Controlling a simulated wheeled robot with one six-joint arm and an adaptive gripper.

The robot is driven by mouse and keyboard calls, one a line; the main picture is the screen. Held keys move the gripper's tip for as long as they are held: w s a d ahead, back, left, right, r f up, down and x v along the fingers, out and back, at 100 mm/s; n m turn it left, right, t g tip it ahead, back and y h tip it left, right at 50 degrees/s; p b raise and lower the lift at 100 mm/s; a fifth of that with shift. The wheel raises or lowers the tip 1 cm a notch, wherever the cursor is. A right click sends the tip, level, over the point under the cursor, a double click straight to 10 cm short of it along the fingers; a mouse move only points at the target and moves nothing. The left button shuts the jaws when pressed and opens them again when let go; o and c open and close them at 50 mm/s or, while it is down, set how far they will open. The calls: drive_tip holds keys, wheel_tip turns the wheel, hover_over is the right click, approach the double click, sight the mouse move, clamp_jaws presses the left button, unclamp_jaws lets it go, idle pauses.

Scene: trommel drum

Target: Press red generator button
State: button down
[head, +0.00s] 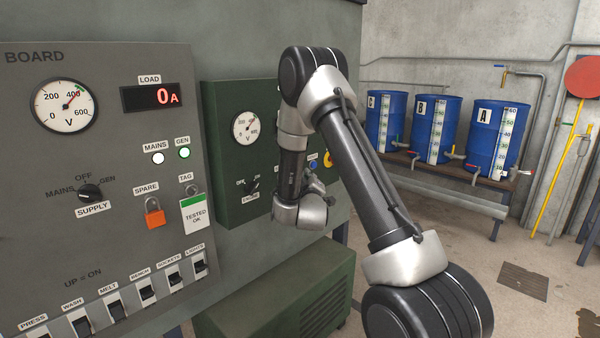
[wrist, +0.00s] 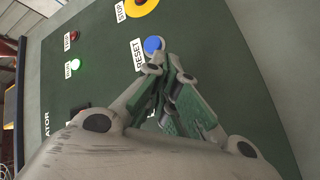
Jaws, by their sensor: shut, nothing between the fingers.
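The dark green generator panel (head: 224,165) stands right of the grey board and fills much of the wrist view (wrist: 108,82). Part of the yellow shows in the head view (head: 328,160), mostly behind my arm. A blue RESET button (wrist: 153,43) sits beside it. My gripper (wrist: 165,64) is shut and empty, its fingertips close to the blue button; I cannot tell whether they touch it.
On the panel are a small red lamp (wrist: 73,36) and a lit green lamp (wrist: 76,64). The grey board (head: 120,255) carries switches and an orange padlock (head: 154,217). Blue barrels (head: 497,138) stand on a bench at the back right.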

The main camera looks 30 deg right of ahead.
drive_tip(key=shift+w, duration=0.1)
drive_tip(key=shift+w+a, duration=0.15)
drive_tip(key=shift+w, duration=0.15)
drive_tip(key=shift+w+a, duration=0.15)
drive_tip(key=shift+w, duration=0.25)
idle(0.8)
idle(0.3)
drive_tip(key=shift+s+d, duration=0.3)
drive_tip(key=shift+s, duration=0.5)
drive_tip(key=s, duration=0.1)
drive_tip(key=s+d, duration=0.1)
drive_tip(key=s, duration=0.2)
drive_tip(key=shift+s+d, duration=0.35)
drive_tip(key=shift+s, duration=0.05)
idle(0.5)
